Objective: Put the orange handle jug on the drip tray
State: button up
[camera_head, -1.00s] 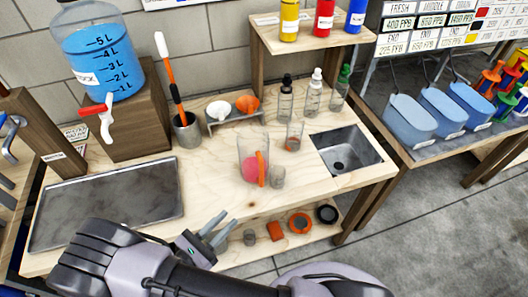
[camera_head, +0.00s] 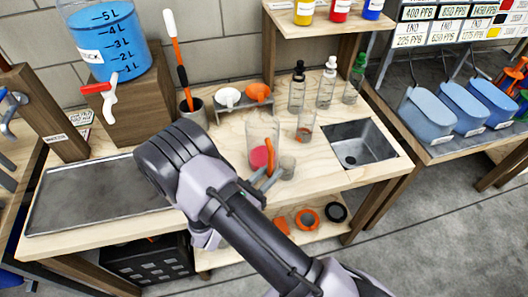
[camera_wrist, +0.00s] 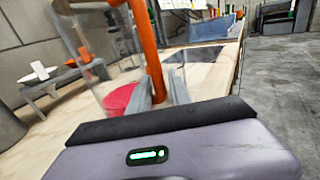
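The orange handle jug (camera_head: 262,132) is a clear jug with a pink-red base and an upright orange handle. It stands on the wooden bench, left of the sink. In the wrist view, the jug (camera_wrist: 118,97) fills the left of centre, with its orange handle (camera_wrist: 149,55) in front of my fingers. My gripper (camera_wrist: 161,90) is open, one finger on each side of the handle's lower part; contact is not clear. In the head view my gripper (camera_head: 268,178) is low at the handle, partly hidden. The drip tray (camera_head: 70,205) is a flat grey metal tray at the bench's left, empty where visible; my arm covers its right part.
Several dropper bottles (camera_head: 326,88) stand farther back. The blue water tank (camera_head: 106,45) with a red-handled tap sits on a wooden block behind the tray.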

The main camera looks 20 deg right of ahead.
grip_shut()
dwell(1.4)
